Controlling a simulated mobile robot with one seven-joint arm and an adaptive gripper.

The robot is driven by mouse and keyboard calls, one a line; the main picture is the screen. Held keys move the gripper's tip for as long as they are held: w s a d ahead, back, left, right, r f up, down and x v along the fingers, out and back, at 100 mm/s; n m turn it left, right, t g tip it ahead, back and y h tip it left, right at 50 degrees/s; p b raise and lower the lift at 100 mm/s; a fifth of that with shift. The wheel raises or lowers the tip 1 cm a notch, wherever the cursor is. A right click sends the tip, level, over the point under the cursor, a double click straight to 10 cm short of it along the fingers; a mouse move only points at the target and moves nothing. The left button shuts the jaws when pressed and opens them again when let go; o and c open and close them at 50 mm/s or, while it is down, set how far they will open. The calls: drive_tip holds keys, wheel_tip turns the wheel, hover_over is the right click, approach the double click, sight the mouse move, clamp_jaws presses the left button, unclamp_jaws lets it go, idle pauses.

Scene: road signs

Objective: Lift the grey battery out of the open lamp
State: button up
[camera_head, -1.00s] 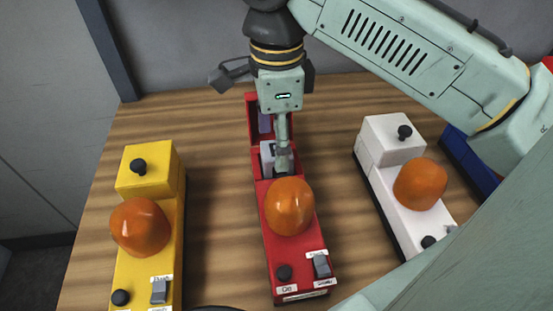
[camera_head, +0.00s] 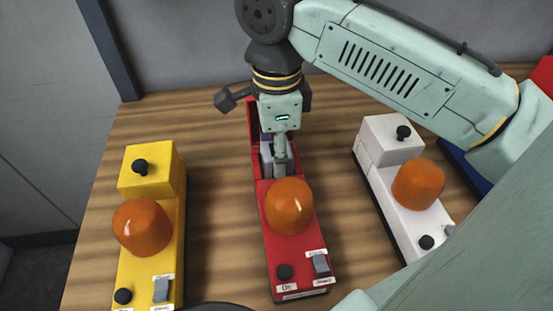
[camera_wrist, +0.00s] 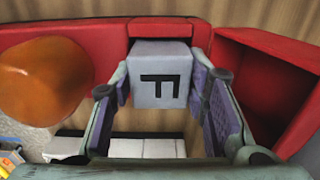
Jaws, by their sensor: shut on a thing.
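The open red lamp (camera_head: 297,255) stands in the middle of the table, with an orange dome on its near part. The grey battery (camera_head: 267,156) is at its open compartment, behind the dome, partly hidden by my fingers. In the wrist view the battery (camera_wrist: 160,62) shows a pale face with a black letter F. My gripper (camera_head: 281,158) points down over the compartment. In the wrist view my gripper (camera_wrist: 165,92) has its purple pads on either side of the battery, shut on it. The battery's lower end is hidden, so I cannot tell how deep it sits.
A yellow lamp (camera_head: 152,178) stands to the left and a white lamp (camera_head: 390,143) to the right, each with an orange dome. A blue thing (camera_head: 466,160) is further right, partly behind my arm. Bare wooden table (camera_head: 218,200) lies between the yellow and red lamps.

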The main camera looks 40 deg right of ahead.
clamp_jaws()
drive_tip(key=shift+r, duration=0.1)
wheel_tip(320, 180, up, 10)
drive_tip(key=shift+f+b, duration=0.1)
drive_tip(key=shift+b, duration=0.6)
